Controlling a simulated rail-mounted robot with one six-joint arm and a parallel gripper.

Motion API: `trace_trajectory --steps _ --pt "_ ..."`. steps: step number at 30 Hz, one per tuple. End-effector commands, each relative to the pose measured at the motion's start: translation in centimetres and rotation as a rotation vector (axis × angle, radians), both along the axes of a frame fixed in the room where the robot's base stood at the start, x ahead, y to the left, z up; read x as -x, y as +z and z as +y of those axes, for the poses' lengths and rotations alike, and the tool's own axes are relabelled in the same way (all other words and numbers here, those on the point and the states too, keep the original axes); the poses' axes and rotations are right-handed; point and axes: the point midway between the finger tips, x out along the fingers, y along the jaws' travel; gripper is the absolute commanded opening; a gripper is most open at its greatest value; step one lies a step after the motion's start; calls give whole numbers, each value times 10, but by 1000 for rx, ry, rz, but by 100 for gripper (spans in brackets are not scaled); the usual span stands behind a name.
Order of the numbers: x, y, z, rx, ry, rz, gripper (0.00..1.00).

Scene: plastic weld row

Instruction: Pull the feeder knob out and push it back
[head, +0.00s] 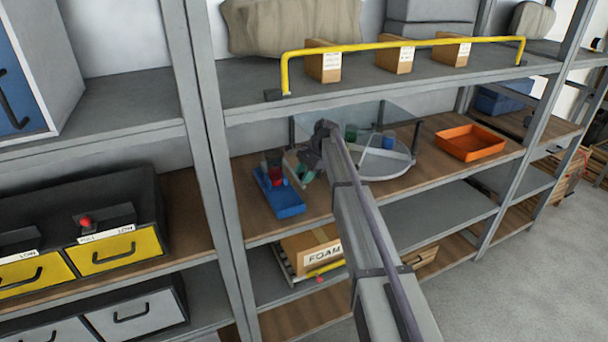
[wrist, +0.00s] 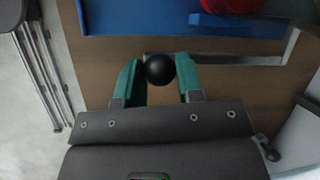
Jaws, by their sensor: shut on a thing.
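The feeder is a blue base (head: 282,203) with a red part (head: 274,174) on it, on the wooden middle shelf in the head view. In the wrist view its blue base (wrist: 190,18) and red part (wrist: 235,5) are cut off by the top edge. The round black feeder knob (wrist: 159,69) sits between the green fingers of my gripper (wrist: 158,80), which is shut on it. In the head view my gripper (head: 302,172) is just right of the feeder, and the knob cannot be made out there. How far the knob is pulled out cannot be told.
A round clear-walled tray (head: 385,168) with a blue cup (head: 388,142) stands right of my gripper. An orange bin (head: 470,145) is further right. A grey upright (head: 215,150) stands left of the feeder. A yellow rail (head: 400,45) runs along the shelf above.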

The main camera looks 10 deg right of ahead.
Motion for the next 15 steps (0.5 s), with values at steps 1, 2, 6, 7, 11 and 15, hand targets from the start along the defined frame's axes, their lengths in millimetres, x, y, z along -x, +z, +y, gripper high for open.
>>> trace_trajectory --steps 1,2,6,7,11,15 --pt "0 0 0 0 0 0 16" --pt "0 0 0 0 0 0 13" --pt "0 0 0 0 0 0 0" --pt "0 0 0 0 0 0 0" --pt "0 0 0 0 0 0 0" --pt "13 0 -3 0 -1 0 0"
